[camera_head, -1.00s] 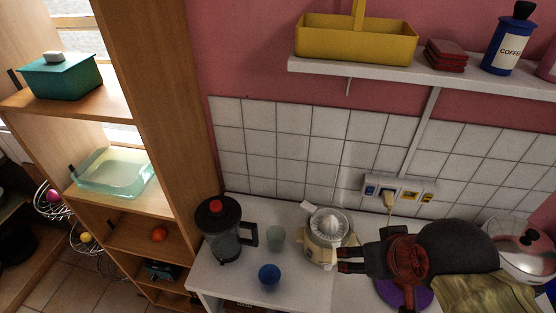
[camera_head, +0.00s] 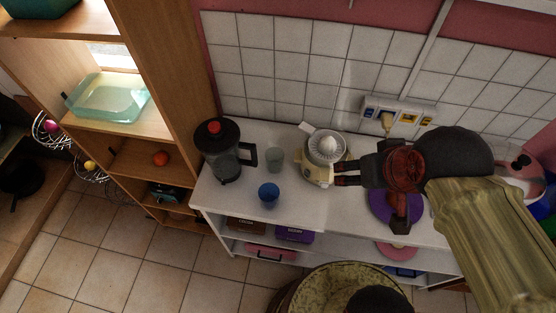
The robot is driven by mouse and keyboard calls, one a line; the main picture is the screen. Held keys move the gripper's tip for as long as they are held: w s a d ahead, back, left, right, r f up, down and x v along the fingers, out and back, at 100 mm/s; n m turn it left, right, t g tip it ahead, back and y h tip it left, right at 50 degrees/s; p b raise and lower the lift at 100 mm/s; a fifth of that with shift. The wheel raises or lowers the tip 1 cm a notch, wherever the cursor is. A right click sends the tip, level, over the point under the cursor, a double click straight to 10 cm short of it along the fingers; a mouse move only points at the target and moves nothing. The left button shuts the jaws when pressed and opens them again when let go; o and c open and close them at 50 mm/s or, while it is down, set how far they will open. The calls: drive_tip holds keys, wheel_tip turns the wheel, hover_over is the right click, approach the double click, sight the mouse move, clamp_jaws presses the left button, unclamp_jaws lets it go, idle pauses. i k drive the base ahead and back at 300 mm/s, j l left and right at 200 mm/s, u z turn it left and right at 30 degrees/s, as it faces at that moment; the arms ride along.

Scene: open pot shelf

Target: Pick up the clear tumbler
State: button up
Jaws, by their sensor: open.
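The clear tumbler (camera_head: 275,159) stands upright on the white counter (camera_head: 297,208), between the blender and the juicer. It looks pale and see-through. A blue cup (camera_head: 269,194) stands just in front of it. My gripper (camera_head: 341,174) is open and empty, to the right of the tumbler and apart from it. Its fingers point left and overlap the juicer's lower right edge in the picture.
A blender (camera_head: 226,155) with a dark lid stands left of the tumbler. A cream citrus juicer (camera_head: 324,156) stands right of it. A purple plate (camera_head: 388,209) lies under my arm. The counter's front left part is bare. A tall wooden shelf (camera_head: 171,70) rises at the left.

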sight(273, 155)
drive_tip(key=k+j+z, duration=0.25)
drive_tip(key=z, duration=0.2)
drive_tip(key=k+j+z, duration=0.1)
drive_tip(key=k+z, duration=0.35)
